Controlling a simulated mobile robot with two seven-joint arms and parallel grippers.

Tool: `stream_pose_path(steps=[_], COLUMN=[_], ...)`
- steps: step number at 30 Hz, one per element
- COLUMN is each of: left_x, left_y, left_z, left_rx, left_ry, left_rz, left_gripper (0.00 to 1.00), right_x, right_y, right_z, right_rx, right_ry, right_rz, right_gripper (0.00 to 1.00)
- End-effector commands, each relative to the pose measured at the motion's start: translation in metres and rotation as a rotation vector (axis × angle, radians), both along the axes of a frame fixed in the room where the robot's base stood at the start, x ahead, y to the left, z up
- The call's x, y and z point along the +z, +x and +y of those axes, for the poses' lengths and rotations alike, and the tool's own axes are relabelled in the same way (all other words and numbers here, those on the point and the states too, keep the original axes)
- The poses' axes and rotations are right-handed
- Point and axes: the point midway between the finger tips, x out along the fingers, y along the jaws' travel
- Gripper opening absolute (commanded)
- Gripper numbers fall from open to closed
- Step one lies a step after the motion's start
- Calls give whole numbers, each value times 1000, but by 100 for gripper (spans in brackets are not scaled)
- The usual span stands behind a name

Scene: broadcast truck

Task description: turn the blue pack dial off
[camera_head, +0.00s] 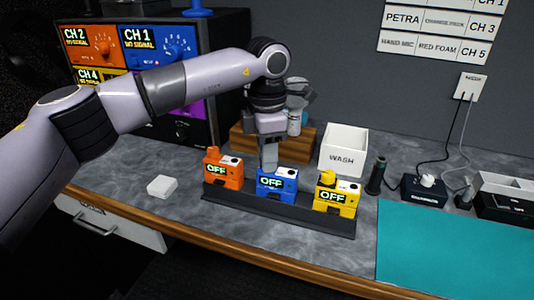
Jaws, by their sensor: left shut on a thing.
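The blue pack (276,186) stands in the middle of a dark rack on the counter, and its display reads OFF. My left gripper (269,166) points down from above onto the top left of the blue pack and is shut on its dial. The dial itself is hidden by the fingers. The orange pack (223,171) to the left and the yellow pack (335,196) to the right also read OFF, each with a dial on top. My right gripper is not in view.
Behind the packs stand a wooden block (296,147) and a white WASH bin (343,151). A white box (162,186) lies left of the dark rack (300,214). A teal mat (455,248) covers the right. A receiver rack (218,40) stands behind my left arm.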

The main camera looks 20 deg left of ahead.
Motion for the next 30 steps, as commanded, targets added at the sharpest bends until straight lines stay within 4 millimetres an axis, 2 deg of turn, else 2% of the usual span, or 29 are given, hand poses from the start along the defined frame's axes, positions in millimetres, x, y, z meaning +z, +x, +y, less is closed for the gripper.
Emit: stream_pose_path(steps=[7, 8, 9, 10, 20, 23, 30], left_x=[1, 1, 1, 1, 3, 14, 54], left_y=[0, 0, 0, 0, 0, 1, 0], left_z=[0, 0, 0, 0, 0, -1, -1], left_rx=[-1, -1, -1, -1, -2, -1, -2], left_ry=[-2, -2, -2, -2, 0, -2, -2], left_rz=[-1, -1, -1, -1, -1, -2, -4], left_gripper=[0, 34, 47, 54, 54, 54, 54], right_x=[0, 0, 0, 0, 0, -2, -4], right_y=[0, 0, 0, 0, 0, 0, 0], right_z=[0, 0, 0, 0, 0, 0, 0], right_rx=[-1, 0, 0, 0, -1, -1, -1], right_ry=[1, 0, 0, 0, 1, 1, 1], right_rz=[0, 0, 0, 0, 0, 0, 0], right_gripper=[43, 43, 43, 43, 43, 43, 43])
